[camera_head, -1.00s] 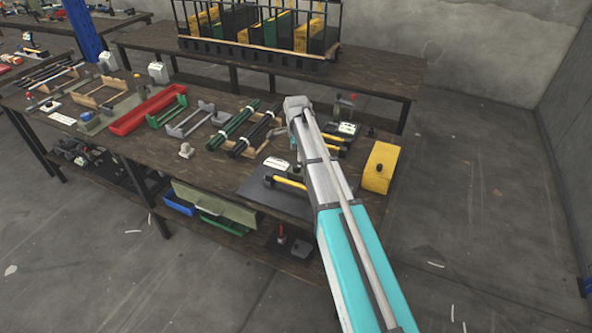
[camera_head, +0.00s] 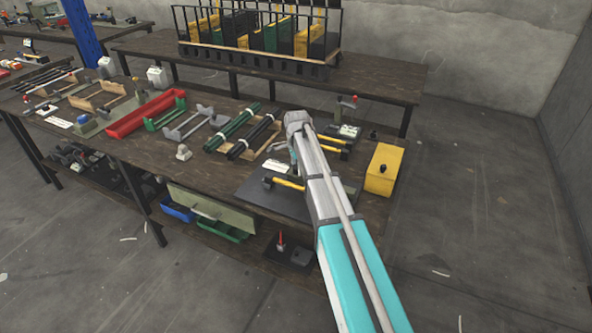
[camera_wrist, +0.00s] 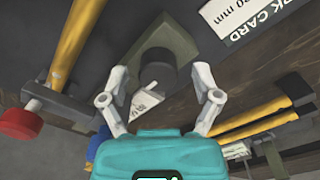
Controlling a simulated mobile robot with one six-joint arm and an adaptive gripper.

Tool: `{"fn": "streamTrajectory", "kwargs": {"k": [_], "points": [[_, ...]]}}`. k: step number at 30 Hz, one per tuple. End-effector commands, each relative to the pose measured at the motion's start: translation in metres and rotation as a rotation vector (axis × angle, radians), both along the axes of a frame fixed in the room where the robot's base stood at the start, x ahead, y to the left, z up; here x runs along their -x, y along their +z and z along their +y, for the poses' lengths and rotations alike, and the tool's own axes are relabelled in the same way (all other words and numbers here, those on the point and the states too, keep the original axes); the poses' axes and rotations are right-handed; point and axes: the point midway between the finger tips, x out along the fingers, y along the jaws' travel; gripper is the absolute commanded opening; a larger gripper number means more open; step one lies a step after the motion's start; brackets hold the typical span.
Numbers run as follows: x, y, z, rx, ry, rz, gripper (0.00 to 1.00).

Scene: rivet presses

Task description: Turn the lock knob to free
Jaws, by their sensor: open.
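In the wrist view a round black knob (camera_wrist: 157,68) stands on an olive-green block (camera_wrist: 178,42). It looks like the lock knob, though I cannot read its setting. A small white label (camera_wrist: 143,101) with dark marks lies beside it, partly covered. My gripper (camera_wrist: 160,80) is open, with one pale finger to the left of the knob and one to the right. Nothing is held, and I cannot tell whether the fingers touch the knob. In the head view my arm hides the knob and most of the gripper.
A red-ended tool (camera_wrist: 20,123) and a yellow handle (camera_wrist: 74,40) lie left in the wrist view. A work card (camera_wrist: 262,17) is top right, and yellow bars (camera_wrist: 262,112) lie lower right. In the head view a yellow box (camera_head: 384,170) stands right of my arm on the bench.

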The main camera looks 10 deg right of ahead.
Motion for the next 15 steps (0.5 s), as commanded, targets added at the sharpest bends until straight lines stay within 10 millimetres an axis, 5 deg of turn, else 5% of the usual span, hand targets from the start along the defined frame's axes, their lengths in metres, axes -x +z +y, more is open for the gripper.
{"fn": "streamTrajectory", "kwargs": {"k": [10,15], "points": [[0.0001,-0.0007,-0.0002,0.0,0.0,0.0,0.81],[0.0,-0.0008,-0.0003,0.0,0.0,0.0,0.5]]}}
